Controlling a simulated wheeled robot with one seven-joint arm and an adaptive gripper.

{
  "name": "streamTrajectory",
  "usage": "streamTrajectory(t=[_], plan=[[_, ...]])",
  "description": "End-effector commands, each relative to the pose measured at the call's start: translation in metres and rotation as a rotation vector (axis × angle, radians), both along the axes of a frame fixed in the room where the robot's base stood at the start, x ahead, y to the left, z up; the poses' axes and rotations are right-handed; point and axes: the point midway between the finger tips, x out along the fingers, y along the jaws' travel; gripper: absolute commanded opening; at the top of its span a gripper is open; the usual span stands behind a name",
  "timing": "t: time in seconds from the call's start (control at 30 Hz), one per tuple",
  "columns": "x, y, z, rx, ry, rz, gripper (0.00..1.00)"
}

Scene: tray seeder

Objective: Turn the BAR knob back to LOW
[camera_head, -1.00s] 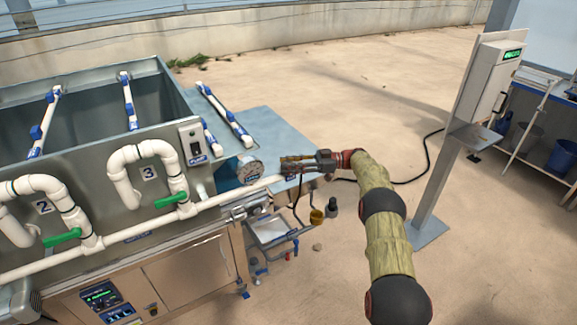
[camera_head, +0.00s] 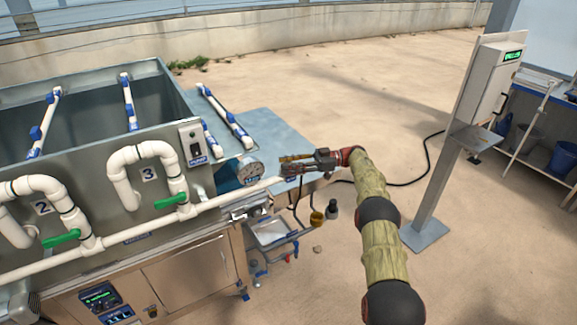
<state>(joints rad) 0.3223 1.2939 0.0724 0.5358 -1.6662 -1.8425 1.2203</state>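I cannot make out the BAR knob or its LOW mark. A round pressure gauge (camera_head: 250,170) with a white dial stands at the right end of the steel tank unit, above the white pipe (camera_head: 220,205). My gripper (camera_head: 281,165) is just right of the gauge, near the pipe's right end. Its two fingers point left with a gap between them, and nothing shows in the gap. Whether the fingers touch anything is too small to tell.
Green-handled valves (camera_head: 171,200) sit along the front pipe. A PUMP switch box (camera_head: 193,146) is left of the gauge. A small sink (camera_head: 270,231) hangs below my gripper. A post with a control box (camera_head: 487,85) stands at the right.

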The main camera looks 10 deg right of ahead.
Motion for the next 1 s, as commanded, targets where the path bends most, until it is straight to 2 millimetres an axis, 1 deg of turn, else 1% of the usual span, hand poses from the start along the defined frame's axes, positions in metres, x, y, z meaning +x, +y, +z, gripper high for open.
streamTrajectory(t=[0.03,0.23,0.57,0.67,0.77,1.0], plan=[[0.000,0.000,-0.001,0.000,0.001,0.000,0.37],[-0.001,0.000,-0.002,0.000,0.004,0.001,0.49],[-0.001,-0.001,-0.001,-0.001,0.005,0.001,0.49],[-0.001,-0.001,0.007,-0.001,0.004,0.001,0.49],[-0.001,-0.001,0.023,-0.001,0.002,0.001,0.49],[0.000,0.000,0.067,0.000,0.003,0.001,0.49]])
